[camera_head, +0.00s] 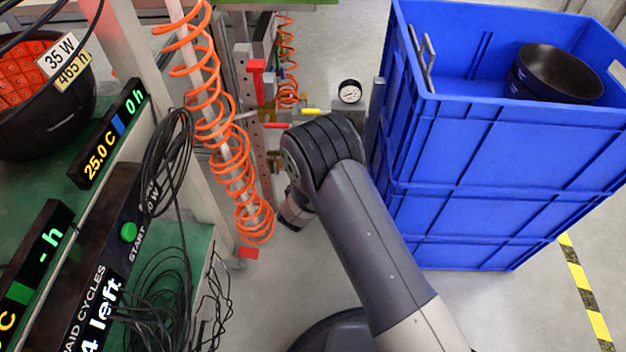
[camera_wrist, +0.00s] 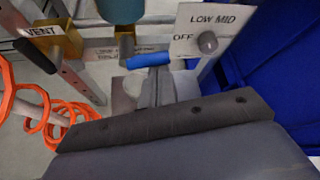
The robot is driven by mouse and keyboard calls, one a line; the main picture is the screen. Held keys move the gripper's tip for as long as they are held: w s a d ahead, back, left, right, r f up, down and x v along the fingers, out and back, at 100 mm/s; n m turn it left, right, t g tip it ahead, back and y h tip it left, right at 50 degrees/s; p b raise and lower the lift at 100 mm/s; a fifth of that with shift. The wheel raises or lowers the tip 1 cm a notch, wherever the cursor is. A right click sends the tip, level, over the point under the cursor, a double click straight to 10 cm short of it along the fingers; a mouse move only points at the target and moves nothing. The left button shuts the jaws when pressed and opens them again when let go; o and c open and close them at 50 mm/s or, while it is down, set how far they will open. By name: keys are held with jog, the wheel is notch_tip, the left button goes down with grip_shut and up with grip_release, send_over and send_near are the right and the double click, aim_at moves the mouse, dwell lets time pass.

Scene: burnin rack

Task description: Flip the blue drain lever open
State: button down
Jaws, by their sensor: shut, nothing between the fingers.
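The blue drain lever (camera_wrist: 148,60) shows in the wrist view as a short blue handle, lying nearly level under a brass fitting (camera_wrist: 125,46). My gripper (camera_wrist: 156,72) is shut and empty, with its fingertips just below the blue lever in the picture. I cannot tell whether they touch it. In the camera_head view my arm hides the gripper and the blue lever.
In the wrist view, a VENT-labelled fitting (camera_wrist: 50,38) is left and a LOW/MID/OFF knob (camera_wrist: 207,42) right. In the head view, a gauge (camera_head: 350,92), red lever (camera_head: 277,125), orange coiled hose (camera_head: 232,165) and blue crates (camera_head: 490,150) surround my arm.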

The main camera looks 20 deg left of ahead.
jog(key=r+n+t+h, duration=0.1)
jog(key=n+h, duration=0.1)
jog(key=n, duration=0.1)
jog(key=a+r+n+t+h+b, duration=0.1)
jog(key=n+t, duration=0.1)
jog(key=n, duration=0.1)
jog(key=a+r+n+t+h+b, duration=0.1)
jog(key=n+h, duration=0.1)
jog(key=shift+s+a+n+t+h, duration=0.1)
jog(key=shift+s+n+t+h, duration=0.1)
jog(key=shift+n+t+h, duration=0.15)
dwell(0.7)
jog(key=shift+a, duration=0.1)
dwell(0.5)
dwell(0.4)
